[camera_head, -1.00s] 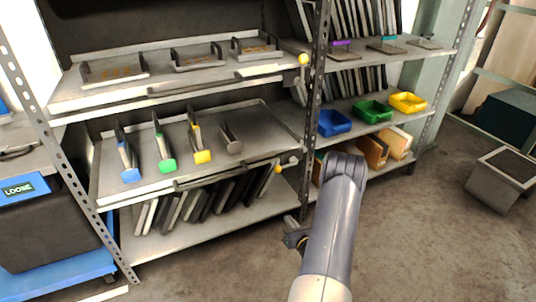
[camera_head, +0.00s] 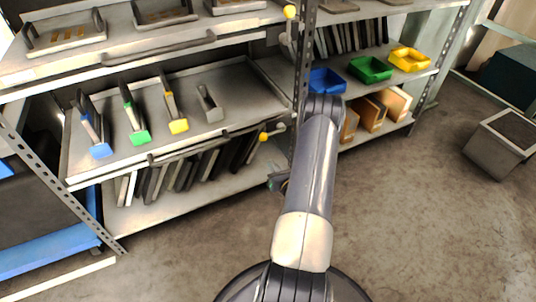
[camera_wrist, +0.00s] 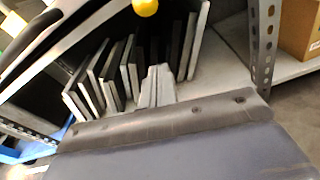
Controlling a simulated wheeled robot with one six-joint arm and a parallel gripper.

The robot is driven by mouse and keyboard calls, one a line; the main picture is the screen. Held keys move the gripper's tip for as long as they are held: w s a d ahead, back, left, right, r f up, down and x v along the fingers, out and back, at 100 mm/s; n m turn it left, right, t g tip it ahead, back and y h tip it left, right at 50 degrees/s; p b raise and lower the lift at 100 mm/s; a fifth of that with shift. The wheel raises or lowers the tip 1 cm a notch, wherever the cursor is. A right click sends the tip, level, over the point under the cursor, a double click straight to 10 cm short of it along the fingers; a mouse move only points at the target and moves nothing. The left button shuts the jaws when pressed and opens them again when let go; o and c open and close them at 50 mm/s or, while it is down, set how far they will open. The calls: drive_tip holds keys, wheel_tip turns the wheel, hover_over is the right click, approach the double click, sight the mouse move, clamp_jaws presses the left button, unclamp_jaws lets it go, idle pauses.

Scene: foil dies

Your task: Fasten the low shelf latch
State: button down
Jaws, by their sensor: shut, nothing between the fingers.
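The low shelf latch shows as a yellow knob (camera_head: 263,137) with a grey end piece beside it, at the right front corner of the lower sloping shelf (camera_head: 240,90). A yellow ball, apparently the same knob, shows at the top edge of the wrist view (camera_wrist: 145,7). My gripper (camera_head: 278,181) is below the knob and slightly to its right in the head view, partly hidden by my arm. In the wrist view its fingers (camera_wrist: 157,85) are shut and empty, apart from the knob, pointing toward the dark upright panels.
Dark upright panels (camera_head: 180,172) stand on the bottom shelf. A perforated post (camera_head: 302,60) rises right of the latch. Another yellow knob (camera_head: 290,12) is on the shelf above. Blue, green and yellow bins (camera_head: 370,69) sit right of the post. The floor at right is mostly clear.

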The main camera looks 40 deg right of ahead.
sight(272, 133)
drive_tip(key=w+d+r+b, duration=0.2)
drive_tip(key=w, duration=0.6)
drive_tip(key=shift+d+r+b, duration=0.25)
drive_tip(key=shift+r+b, duration=0.05)
idle(0.3)
drive_tip(key=shift+r+m, duration=0.35)
drive_tip(key=shift+m, duration=0.05)
